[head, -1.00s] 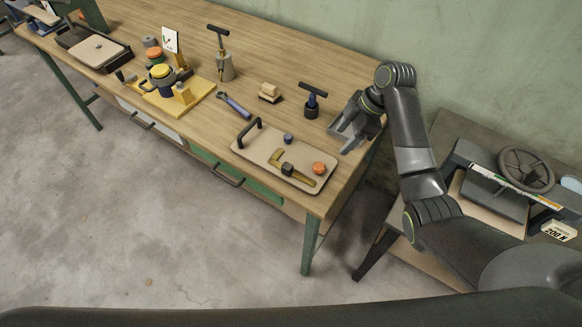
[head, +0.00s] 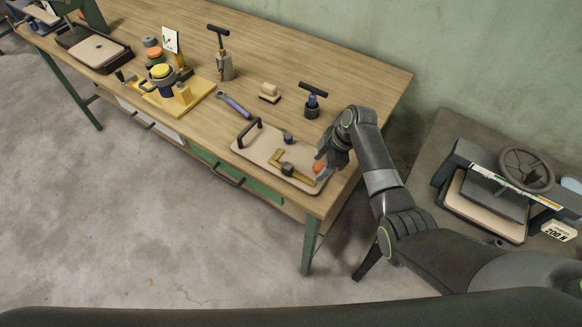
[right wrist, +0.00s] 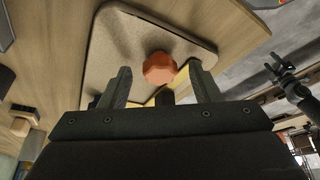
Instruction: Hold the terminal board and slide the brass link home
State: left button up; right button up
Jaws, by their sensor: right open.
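The terminal board (head: 255,152) is a beige plate near the table's right front corner, with a black handle (head: 248,132) at its left end. The brass link (head: 303,180) lies on it, beside a dark knob (head: 288,169). An orange knob (head: 319,167) sits at the right end. My right gripper (head: 325,168) is open over that end. In the right wrist view its fingers (right wrist: 163,84) stand apart, with the orange knob (right wrist: 160,68) beyond them. The link shows only partly there (right wrist: 181,78). A dark jaw-like shape (right wrist: 288,82), possibly my left gripper, is at the right; its jaws are unclear.
A blue wrench (head: 234,105), a wooden block (head: 269,92) and a black T-handle tool (head: 312,100) stand behind the board. A yellow fixture (head: 195,99) is farther left. A side bench with a handwheel (head: 525,170) is at the right. The table's back right is clear.

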jog(key=c, duration=1)
jog(key=shift+s+f, duration=0.1)
